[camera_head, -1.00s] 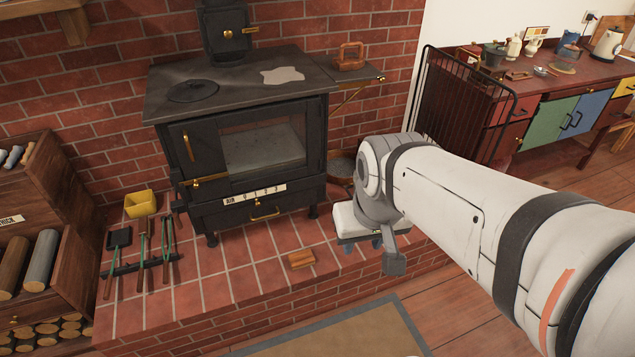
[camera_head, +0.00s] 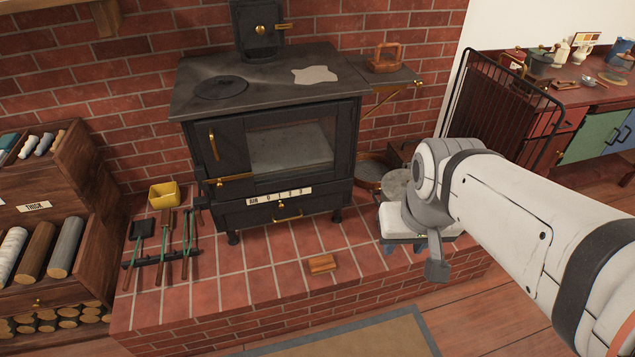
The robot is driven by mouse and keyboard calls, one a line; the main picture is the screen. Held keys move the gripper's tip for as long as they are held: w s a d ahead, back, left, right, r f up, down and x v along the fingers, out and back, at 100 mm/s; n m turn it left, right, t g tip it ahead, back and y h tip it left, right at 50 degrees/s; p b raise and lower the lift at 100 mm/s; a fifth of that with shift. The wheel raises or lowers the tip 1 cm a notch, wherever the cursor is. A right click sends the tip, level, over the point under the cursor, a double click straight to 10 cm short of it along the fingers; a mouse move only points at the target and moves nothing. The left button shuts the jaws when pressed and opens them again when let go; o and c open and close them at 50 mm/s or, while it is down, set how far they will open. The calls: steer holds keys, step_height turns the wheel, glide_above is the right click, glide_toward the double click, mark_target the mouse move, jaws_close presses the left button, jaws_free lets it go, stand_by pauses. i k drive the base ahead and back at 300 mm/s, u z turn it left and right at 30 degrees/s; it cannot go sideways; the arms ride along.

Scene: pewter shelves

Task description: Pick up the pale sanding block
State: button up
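A small orange-brown wooden block (camera_head: 322,264) lies on the brick hearth, near its front edge and in front of the stove. It is the only loose block I see on the hearth, but I cannot tell whether it is the pale sanding block.
The black stove (camera_head: 270,150) stands at the back of the hearth (camera_head: 260,300). Fire tools (camera_head: 163,260) and a yellow bucket (camera_head: 164,196) are on the left, beside the log shelf (camera_head: 75,215). A round pan (camera_head: 372,173) is behind my gripper. Tiles around the block are clear.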

mark_target(324, 264)
steer(key=i, duration=0.85)
